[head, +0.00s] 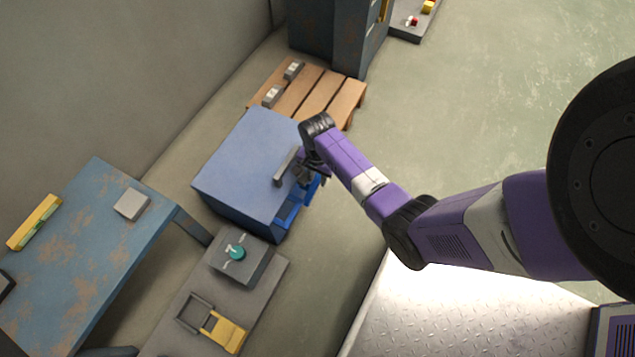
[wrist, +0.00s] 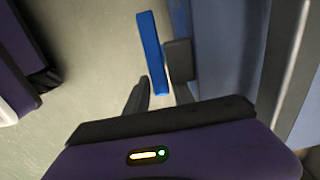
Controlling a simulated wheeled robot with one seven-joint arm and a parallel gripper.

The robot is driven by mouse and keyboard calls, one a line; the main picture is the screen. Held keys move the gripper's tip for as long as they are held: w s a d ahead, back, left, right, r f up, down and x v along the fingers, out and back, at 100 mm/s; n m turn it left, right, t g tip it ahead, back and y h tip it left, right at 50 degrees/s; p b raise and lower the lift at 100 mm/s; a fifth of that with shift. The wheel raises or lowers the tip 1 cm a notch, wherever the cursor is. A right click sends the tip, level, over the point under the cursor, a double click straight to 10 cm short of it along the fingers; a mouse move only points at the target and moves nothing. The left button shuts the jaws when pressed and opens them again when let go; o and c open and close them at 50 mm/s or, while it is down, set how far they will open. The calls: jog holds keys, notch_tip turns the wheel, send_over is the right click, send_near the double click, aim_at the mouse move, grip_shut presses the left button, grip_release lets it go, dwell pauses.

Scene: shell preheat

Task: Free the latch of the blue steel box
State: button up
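The blue steel box (head: 245,160) stands on the floor in the middle of the head view. A grey bar (head: 286,166) runs along its right edge. Bright blue parts (head: 290,212) show at its right side. My gripper (head: 313,177) is at that side, small and partly hidden by my wrist. In the wrist view a bright blue bar (wrist: 153,52) lies between the dark fingers of my gripper (wrist: 160,75), which are apart. I cannot tell whether they press on it. The box's blue side (wrist: 225,45) is close on the right. I cannot make out which part is the latch.
A worn blue table (head: 90,245) with a grey block (head: 132,204) stands at left. A low grey bench (head: 265,290) with a teal-knobbed unit (head: 237,253) stands below the box. A wooden pallet (head: 318,92) and a dark cabinet (head: 330,35) are behind.

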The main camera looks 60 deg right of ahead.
jog(key=shift+f, duration=0.75)
jog(key=shift+c, duration=0.4)
grip_shut()
jog(key=shift+d+f+y, duration=0.2)
jog(key=shift+y, duration=0.4)
jog(key=shift+f+y+b, duration=0.3)
jog(key=shift+y+b, duration=0.05)
jog(key=shift+y, duration=0.25)
jog(key=shift+a+y, duration=0.15)
jog(key=shift+y, duration=0.15)
